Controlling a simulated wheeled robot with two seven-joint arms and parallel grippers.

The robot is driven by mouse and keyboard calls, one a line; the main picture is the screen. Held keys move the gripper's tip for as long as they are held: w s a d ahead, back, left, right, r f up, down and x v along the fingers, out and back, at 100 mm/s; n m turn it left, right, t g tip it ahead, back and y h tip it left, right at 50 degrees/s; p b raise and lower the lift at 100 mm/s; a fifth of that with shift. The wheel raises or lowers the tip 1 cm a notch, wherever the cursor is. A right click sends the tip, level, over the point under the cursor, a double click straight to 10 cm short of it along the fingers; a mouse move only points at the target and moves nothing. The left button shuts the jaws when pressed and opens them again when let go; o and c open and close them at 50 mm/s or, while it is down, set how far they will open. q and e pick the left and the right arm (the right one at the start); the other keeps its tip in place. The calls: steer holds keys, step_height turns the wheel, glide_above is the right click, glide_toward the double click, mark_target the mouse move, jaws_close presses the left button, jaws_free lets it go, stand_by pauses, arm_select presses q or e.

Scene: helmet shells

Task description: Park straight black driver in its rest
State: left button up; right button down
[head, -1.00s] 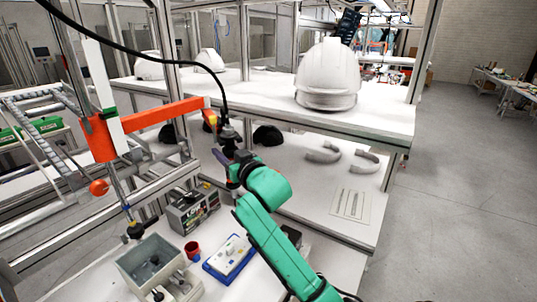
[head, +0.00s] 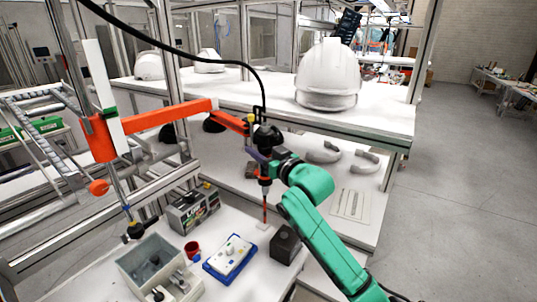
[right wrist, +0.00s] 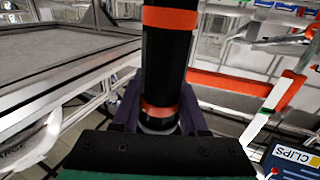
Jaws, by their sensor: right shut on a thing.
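The straight black driver (head: 266,145) hangs upright with its cable at the top and a thin red bit pointing down. My right gripper (head: 264,160), on the green arm, is shut around its body. In the right wrist view the black driver (right wrist: 166,65) with orange bands stands between the fingers of my right gripper (right wrist: 160,122). The bit ends just above a small white piece on the bench. A dark box (head: 286,243), possibly the rest, stands right of the bit, apart from it. My left gripper is not in view.
An orange jointed arm (head: 160,115) reaches toward the driver. A blue-edged tray (head: 213,269), a red cup (head: 192,249), a labelled box (head: 193,207) and a grey bin (head: 123,267) stand on the bench. A white helmet (head: 328,75) sits on the shelf behind.

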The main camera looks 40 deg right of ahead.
steer(key=shift+s+d, duration=0.4)
steer(key=shift+d, duration=0.2)
steer(key=w+d, duration=0.3)
steer(key=w, duration=0.2)
steer(key=shift+w+d, duration=0.2)
steer(key=shift+d, duration=0.15)
steer(key=shift+s, duration=0.15)
jaws_free()
